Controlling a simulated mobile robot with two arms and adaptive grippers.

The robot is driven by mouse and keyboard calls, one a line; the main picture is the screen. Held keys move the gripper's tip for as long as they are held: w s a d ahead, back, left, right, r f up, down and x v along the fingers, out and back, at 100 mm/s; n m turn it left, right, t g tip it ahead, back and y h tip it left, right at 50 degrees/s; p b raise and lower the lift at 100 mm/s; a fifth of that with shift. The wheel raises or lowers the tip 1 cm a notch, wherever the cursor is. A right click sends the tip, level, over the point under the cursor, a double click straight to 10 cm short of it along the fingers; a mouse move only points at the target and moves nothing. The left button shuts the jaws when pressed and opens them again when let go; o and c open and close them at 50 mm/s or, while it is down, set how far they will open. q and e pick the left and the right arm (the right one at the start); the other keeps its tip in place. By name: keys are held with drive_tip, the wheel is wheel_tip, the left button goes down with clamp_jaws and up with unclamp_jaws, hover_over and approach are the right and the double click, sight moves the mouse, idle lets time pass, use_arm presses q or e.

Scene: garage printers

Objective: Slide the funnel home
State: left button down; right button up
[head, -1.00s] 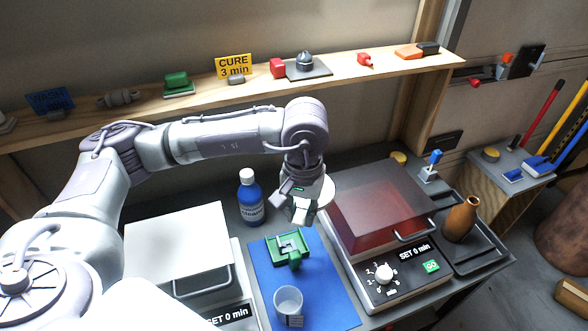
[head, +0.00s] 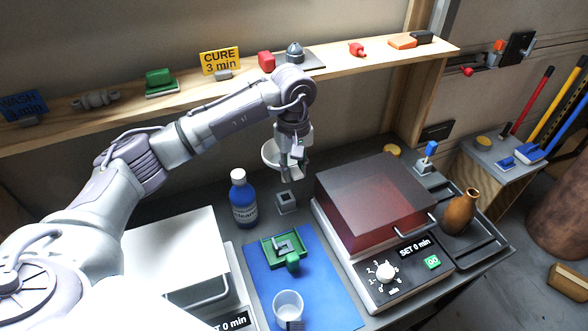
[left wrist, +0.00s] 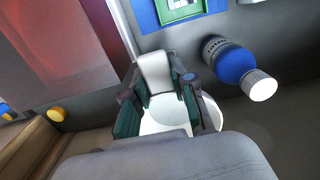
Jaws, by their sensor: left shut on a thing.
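My left gripper (head: 292,170) is shut on a white funnel (head: 270,154), held in the air. Its round rim shows to the left of the fingers in the head view. In the left wrist view, my left gripper (left wrist: 160,90) has the white funnel (left wrist: 163,116) between its dark green pads, with a white tab towards the fingertips. A small grey block (head: 287,203) with a square top stands on the bench just below the gripper; the funnel is apart from it. The funnel's underside is hidden. My right gripper is out of view.
A blue cleaner bottle (head: 244,204) stands left of the grey block. A blue mat (head: 262,277) with a green fixture (head: 266,250) and a clear cup (head: 288,306) lies in front. A red-lidded cure box (head: 375,205) stands right, close to the block. A shelf (head: 340,60) runs behind.

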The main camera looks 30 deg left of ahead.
use_arm(q)
drive_tip(key=shift+s+f+b, duration=0.1)
drive_tip(key=shift+f+b, duration=0.45)
drive_tip(key=shift+f, duration=0.15)
wheel_tip(320, 180, down, 4)
drive_tip(key=b, duration=0.3)
drive_tip(key=shift+f+b, duration=0.2)
drive_tip(key=shift+b, duration=0.1)
drive_tip(key=shift+b, duration=0.7)
idle(0.9)
drive_tip(key=shift+f+b, duration=0.5)
drive_tip(key=shift+f, duration=0.1)
drive_tip(key=shift+d+f+b, duration=0.1)
drive_tip(key=shift+f+b, duration=1.65)
drive_tip(key=shift+f, duration=0.4)
drive_tip(key=c, duration=0.9)
unclamp_jaws()
